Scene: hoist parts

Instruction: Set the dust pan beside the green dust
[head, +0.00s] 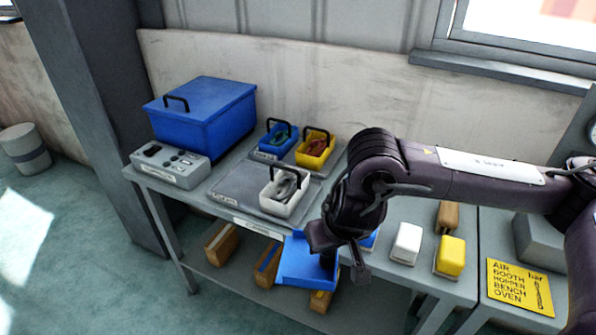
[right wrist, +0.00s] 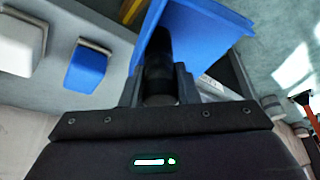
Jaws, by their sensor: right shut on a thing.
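The blue dust pan (head: 305,262) hangs at the front edge of the bench, held by my right gripper (head: 337,258). In the right wrist view my right gripper (right wrist: 159,85) is shut on the pan's dark handle, and the blue pan (right wrist: 205,30) extends beyond the fingers. I see no clear pile of green dust. A small blue tub (head: 268,151) at the back of the bench holds something dark greenish, too small to make out. My left gripper is not in view.
A yellow tub (head: 303,157) and a white tub (head: 273,206) stand near a grey tray (head: 240,190). A large blue box (head: 205,122) is at the back left. White (head: 406,243) and yellow (head: 450,256) blocks stand right of my gripper. Wooden blocks (head: 221,243) lie on the lower shelf.

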